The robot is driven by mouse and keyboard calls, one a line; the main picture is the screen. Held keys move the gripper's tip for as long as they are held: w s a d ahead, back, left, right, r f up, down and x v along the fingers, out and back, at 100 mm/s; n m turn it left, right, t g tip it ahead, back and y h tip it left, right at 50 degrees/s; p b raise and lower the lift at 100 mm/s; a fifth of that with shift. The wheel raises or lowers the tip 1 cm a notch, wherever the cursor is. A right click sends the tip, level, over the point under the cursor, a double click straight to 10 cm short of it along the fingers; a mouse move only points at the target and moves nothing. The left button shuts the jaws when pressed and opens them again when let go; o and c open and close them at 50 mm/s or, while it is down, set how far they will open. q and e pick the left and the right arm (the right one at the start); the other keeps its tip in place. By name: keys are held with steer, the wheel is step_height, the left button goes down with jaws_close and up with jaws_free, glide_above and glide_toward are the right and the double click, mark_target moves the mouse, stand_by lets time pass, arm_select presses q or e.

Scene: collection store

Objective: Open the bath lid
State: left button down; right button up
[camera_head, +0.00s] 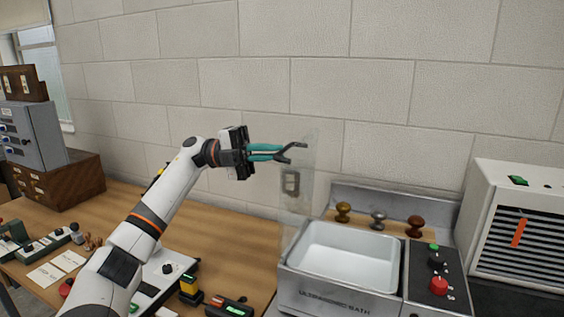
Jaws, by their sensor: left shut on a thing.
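The ultrasonic bath (340,296) stands at the lower right, with its pale rectangular basin uncovered. Its clear lid (303,195) stands about upright along the left side of the bath. A small dark-framed handle (290,183) is on the lid. My left gripper (246,153) is at the upper left of the lid. It is shut on teal-handled pliers (266,149), whose dark jaws point right, across the top of the lid. I cannot tell whether the pliers touch the lid. My right gripper is out of view.
Brass, silver and copper-coloured knobs (378,219) stand behind the basin. A control panel (436,283) is on the bath's right, beside a white vented unit (520,225). Small devices (228,306) and cards lie on the wooden bench (233,240). A block wall rises behind.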

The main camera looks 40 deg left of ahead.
arm_select(q)
steer(key=shift+s+a+f, duration=0.1)
steer(key=shift+a, duration=0.2)
steer(key=c, duration=1.5)
jaws_free()
steer(key=b+v, duration=0.1)
steer(key=v, duration=1.1)
steer(key=shift+f+b, duration=0.25)
steer(key=shift+b, duration=0.05)
